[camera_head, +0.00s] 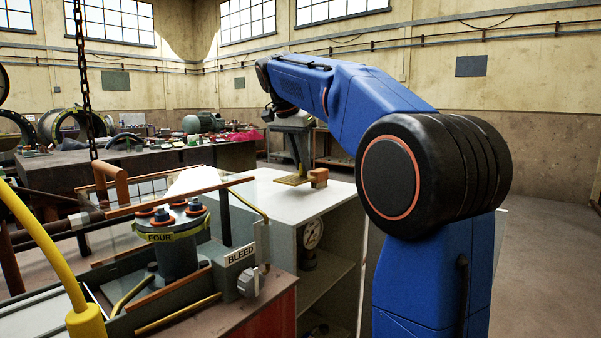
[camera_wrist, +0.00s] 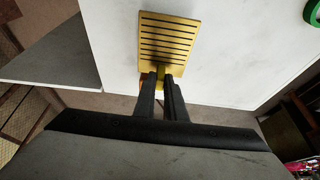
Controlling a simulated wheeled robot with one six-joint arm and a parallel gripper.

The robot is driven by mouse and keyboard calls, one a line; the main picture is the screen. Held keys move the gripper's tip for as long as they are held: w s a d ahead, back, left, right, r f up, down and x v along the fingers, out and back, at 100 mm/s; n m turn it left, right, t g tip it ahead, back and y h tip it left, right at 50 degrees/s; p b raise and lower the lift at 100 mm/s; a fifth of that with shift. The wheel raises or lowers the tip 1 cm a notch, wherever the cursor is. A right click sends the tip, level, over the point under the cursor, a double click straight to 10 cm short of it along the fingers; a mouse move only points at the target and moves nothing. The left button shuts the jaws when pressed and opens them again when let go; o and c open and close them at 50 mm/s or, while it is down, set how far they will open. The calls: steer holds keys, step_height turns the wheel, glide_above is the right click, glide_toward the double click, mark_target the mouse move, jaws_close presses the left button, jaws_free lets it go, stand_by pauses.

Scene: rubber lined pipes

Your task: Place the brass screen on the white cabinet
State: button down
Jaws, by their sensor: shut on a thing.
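The brass screen (camera_wrist: 168,38) is a flat yellow rectangle with dark parallel slots and a short tab at one end. My gripper (camera_wrist: 162,82) is shut on that tab in the wrist view, with the slotted plate reaching out beyond the fingers. The white cabinet (camera_wrist: 115,40) has a pale top that fills the area behind the screen. In the head view the screen (camera_head: 292,179) appears flat at the top of the white cabinet (camera_head: 313,204), below my gripper (camera_head: 298,165). I cannot tell whether the screen touches the top.
An orange-brown block (camera_head: 319,177) stands beside the screen on the cabinet top. A green ring (camera_wrist: 313,12) lies at the top's far right in the wrist view. A grey pump rig labelled BLEED (camera_head: 240,255) stands close in front. A chain (camera_head: 84,80) hangs at left.

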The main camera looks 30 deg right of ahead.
mark_target(301, 168)
steer(key=shift+f, duration=1.55)
steer(key=shift+f, duration=0.15)
steer(key=c, duration=1.8)
jaws_free()
